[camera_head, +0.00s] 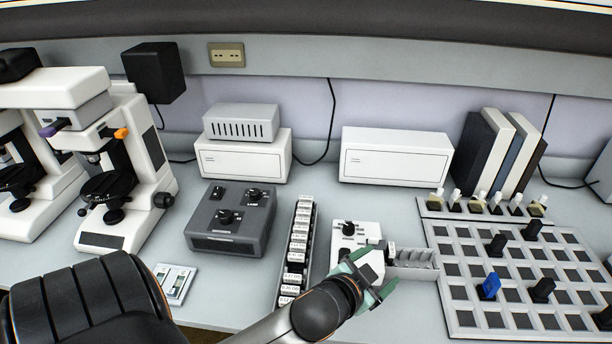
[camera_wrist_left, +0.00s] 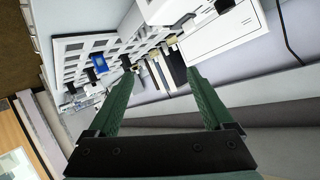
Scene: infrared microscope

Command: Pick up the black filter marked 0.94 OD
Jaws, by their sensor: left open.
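A narrow rack (camera_head: 312,225) holds a row of black filters with white labels (camera_head: 293,256). The nearest labels read low OD values; I cannot pick out 0.94 OD. A small grey slotted holder (camera_head: 415,258) stands right of my left gripper (camera_head: 388,264). A small dark piece with a white label (camera_head: 391,248) shows at its left end, its value unreadable. My left gripper is open, its green fingers apart and empty, in front of the white box with a black knob (camera_head: 349,229). In the left wrist view the open fingers (camera_wrist_left: 160,74) have nothing between them. My right gripper is not in view.
A grid tray (camera_head: 440,290) with black knobs and a blue piece (camera_head: 489,286) lies at the right. A grey control box (camera_head: 230,222) stands left of the rack, microscopes (camera_head: 125,165) further left. White boxes (camera_head: 397,156) and books (camera_head: 497,150) line the back.

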